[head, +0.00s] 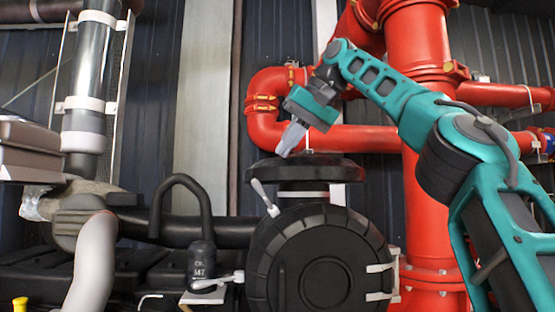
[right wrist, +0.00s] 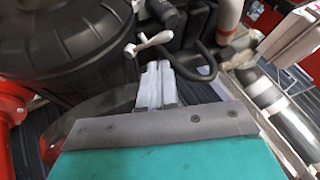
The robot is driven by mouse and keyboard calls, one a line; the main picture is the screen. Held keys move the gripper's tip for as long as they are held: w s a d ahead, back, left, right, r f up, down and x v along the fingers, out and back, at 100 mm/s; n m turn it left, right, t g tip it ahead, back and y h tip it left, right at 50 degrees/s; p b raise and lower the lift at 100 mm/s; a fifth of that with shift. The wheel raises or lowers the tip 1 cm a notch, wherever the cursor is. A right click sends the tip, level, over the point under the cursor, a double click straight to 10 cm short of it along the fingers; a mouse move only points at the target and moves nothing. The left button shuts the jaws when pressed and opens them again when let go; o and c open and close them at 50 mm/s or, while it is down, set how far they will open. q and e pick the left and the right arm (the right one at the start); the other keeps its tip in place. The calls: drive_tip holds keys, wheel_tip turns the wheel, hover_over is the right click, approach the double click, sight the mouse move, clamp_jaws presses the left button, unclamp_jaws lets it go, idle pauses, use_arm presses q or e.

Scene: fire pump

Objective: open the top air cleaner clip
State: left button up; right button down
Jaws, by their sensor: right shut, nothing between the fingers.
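The air cleaner (head: 322,262) is a large round black housing at the lower middle of the head view. It also fills the upper left of the right wrist view (right wrist: 65,40). The top clip (head: 265,197), a pale lever, sticks out up and left from the housing's upper left rim. A pale clip lever also shows in the right wrist view (right wrist: 148,42), just beyond the fingertips. My right gripper (head: 288,144) is shut and empty, fingers pointing down, above and right of the top clip and apart from it. My left gripper is not in view.
A second pale clip (head: 218,281) sticks out at the housing's lower left, and two more (head: 380,267) lie at its right edge. A flat black cap (head: 300,168) sits above the housing. Red pipes (head: 415,60) stand behind. A black bent hose (head: 180,185) is to the left.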

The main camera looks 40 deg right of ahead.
drive_tip(key=shift+v, duration=0.95)
drive_tip(key=shift+f, duration=0.1)
